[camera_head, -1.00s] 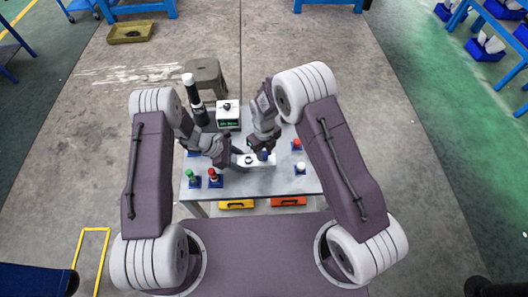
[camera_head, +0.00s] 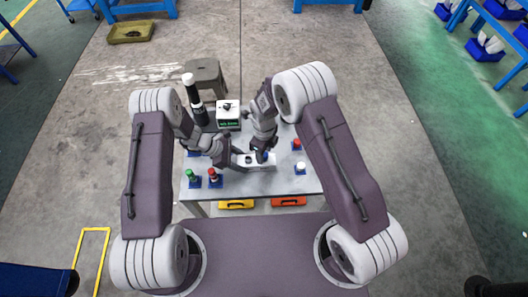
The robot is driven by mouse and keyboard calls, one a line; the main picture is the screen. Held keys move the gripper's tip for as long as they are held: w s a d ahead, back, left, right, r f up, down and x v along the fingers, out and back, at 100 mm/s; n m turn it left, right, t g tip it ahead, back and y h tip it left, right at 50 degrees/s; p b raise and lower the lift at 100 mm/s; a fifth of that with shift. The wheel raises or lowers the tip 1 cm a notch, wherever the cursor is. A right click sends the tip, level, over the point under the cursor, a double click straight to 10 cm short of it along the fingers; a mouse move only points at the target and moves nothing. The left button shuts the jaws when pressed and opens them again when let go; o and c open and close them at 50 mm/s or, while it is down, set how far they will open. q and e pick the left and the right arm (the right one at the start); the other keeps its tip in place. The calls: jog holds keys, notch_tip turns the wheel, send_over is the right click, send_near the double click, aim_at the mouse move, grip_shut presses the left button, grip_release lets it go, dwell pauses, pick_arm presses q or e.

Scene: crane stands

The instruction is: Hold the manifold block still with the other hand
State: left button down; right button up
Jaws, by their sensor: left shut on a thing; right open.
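The manifold block (camera_head: 264,165) is a white, light block on the grey table, near its front middle, with dark round openings on top. My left gripper (camera_head: 238,160) is shut on the left end of the manifold block. My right gripper (camera_head: 262,152) is open above the right part of the block, close around a small dark blue part (camera_head: 262,157) there. Whether its fingers touch that part cannot be told.
On the grey table (camera_head: 235,185) stand a green valve (camera_head: 190,175) and a red one (camera_head: 213,175) at left, a red one (camera_head: 297,144) and a white one (camera_head: 300,168) at right.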

jog(key=n, duration=1.4)
jog(key=shift+s, duration=0.1)
jog(key=n, duration=0.6)
jog(key=shift+n, duration=0.3)
jog(key=n, duration=0.5)
jog(key=shift+n, duration=0.3)
grip_shut()
jog(key=m, duration=0.3)
jog(key=shift+m, duration=1.1)
